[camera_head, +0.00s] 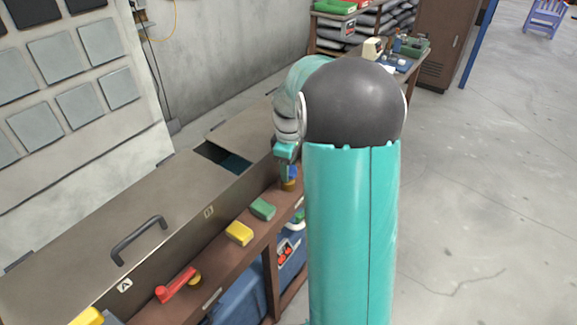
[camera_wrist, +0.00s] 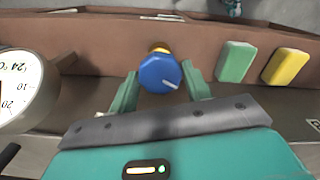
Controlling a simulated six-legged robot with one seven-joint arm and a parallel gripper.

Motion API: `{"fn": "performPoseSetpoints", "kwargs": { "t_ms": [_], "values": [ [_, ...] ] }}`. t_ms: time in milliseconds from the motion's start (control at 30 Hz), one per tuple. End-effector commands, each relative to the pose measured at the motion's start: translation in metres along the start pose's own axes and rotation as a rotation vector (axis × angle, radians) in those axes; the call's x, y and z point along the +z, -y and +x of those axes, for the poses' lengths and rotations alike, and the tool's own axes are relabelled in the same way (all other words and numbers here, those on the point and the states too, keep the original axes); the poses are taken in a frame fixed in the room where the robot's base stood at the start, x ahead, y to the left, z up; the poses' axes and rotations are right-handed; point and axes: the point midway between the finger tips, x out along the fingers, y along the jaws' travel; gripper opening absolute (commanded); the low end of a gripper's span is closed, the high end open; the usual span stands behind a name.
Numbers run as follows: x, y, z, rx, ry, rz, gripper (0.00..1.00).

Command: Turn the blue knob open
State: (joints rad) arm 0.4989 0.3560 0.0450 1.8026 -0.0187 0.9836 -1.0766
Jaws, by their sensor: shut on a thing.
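The blue knob (camera_wrist: 160,74) is a rounded, many-sided cap with a white mark line, on a yellow base, fixed to a brown ledge (camera_wrist: 107,36). In the wrist view my gripper (camera_wrist: 161,82) has one teal finger on each side of the knob and is shut on it. The white line points toward the lower right of that view. In the head view the knob (camera_head: 289,172) shows as a small blue patch under my gripper (camera_head: 287,165), partly hidden by my arm.
Green (camera_head: 262,209) and yellow (camera_head: 239,233) blocks sit beside the knob on the ledge. A red lever (camera_head: 177,285) is nearer. A round dial gauge (camera_wrist: 24,88) stands left in the wrist view. A brown cabinet top with a black handle (camera_head: 138,240) lies left.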

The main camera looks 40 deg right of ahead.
Motion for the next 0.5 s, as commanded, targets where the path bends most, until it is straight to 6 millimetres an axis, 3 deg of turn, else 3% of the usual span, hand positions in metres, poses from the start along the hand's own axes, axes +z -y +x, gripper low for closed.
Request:
{"fn": "performPoseSetpoints", "kwargs": {
  "t_ms": [500],
  "values": [
    [-0.0003,-0.0004,-0.0011,0.002,-0.001,-0.11,0.26]
  ]
}}
